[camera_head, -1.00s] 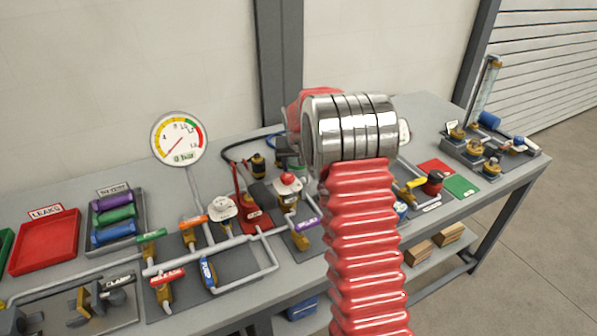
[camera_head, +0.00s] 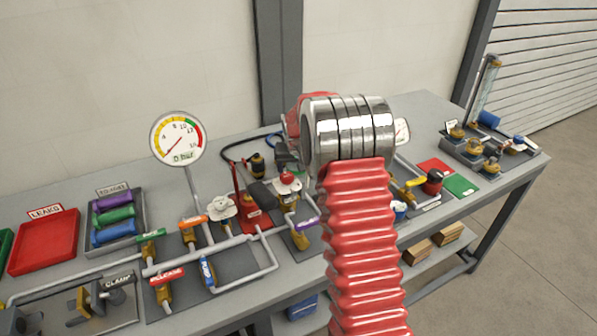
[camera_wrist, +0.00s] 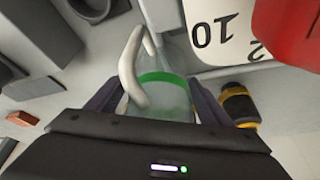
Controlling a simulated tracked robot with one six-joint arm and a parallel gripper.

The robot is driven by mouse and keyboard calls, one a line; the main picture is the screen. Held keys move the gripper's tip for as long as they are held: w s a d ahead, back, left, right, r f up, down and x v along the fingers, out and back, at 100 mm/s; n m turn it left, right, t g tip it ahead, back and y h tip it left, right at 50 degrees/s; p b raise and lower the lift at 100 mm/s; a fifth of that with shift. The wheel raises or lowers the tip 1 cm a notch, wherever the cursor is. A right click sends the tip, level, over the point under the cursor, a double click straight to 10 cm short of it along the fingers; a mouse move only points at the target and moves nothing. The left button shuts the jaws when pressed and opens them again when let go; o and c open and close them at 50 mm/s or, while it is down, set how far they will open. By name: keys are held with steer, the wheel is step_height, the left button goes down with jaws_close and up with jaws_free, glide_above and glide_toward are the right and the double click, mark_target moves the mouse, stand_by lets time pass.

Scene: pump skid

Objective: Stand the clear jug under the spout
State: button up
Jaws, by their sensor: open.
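The clear jug (camera_wrist: 172,98) shows in the wrist view, with a green band around it and a pale, curved handle (camera_wrist: 132,68) on its left side. My gripper (camera_wrist: 155,105) is open, with one dark finger on each side of the jug. The jug's lower part is hidden by the gripper body, and I cannot tell whether the fingers touch it. In the head view my arm hides the jug and the gripper. I cannot make out the spout for sure.
A white dial face (camera_wrist: 218,30) and a red part (camera_wrist: 290,30) are close to the jug in the wrist view. A black and yellow fitting (camera_wrist: 238,105) is right of the fingers. The bench (camera_head: 425,115) holds pipes, valves and a red tray (camera_head: 45,243).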

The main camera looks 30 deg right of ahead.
steer(key=v, duration=1.2)
steer(key=shift+r, duration=0.1)
stand_by(0.4)
